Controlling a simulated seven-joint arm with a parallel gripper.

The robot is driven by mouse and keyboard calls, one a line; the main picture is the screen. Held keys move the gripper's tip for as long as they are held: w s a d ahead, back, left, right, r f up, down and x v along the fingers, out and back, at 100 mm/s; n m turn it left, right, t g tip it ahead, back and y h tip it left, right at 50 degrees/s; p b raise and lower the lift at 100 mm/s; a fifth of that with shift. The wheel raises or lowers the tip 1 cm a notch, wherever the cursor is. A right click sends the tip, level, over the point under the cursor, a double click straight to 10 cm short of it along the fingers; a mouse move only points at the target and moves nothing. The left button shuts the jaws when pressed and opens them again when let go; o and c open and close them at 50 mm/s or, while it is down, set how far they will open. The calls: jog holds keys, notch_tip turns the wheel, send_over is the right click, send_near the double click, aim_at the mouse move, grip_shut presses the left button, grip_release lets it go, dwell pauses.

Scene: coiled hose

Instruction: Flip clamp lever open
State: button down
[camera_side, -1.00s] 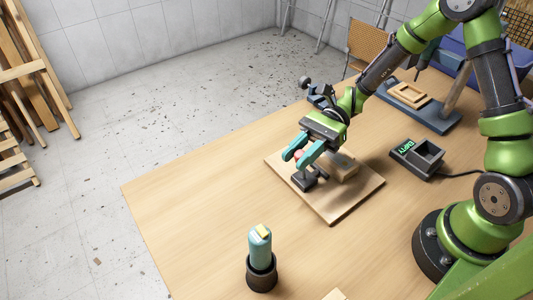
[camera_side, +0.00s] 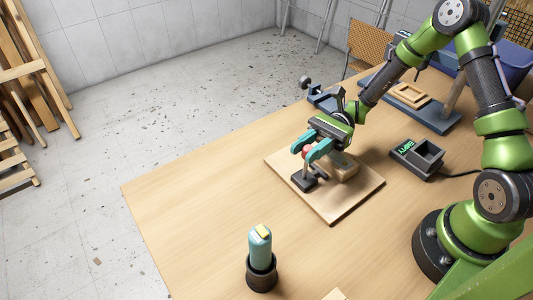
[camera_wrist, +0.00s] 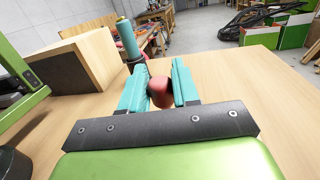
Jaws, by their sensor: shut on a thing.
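The dark clamp (camera_side: 310,180) stands on a square wooden board on the table. Its lever has a red grip (camera_side: 307,151), which shows between the teal fingers of my gripper (camera_side: 306,149) in the side view. The wrist view shows the red grip (camera_wrist: 160,92) between the two fingertips of my gripper (camera_wrist: 159,88), which are shut on it. The fingers hide part of the lever, so its exact angle is hard to tell.
A wooden block (camera_side: 344,168) sits on the board (camera_side: 335,207) beside the clamp. A teal bottle (camera_side: 260,246) stands in a dark holder at the front. The table's left part is clear.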

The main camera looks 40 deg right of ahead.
jog(key=c, duration=0.9)
grip_release()
jog(key=shift+c, duration=0.2)
jog(key=d, duration=0.4)
jog(key=w+d, duration=0.1)
jog(key=d, duration=0.7)
jog(key=shift+w+f, duration=0.4)
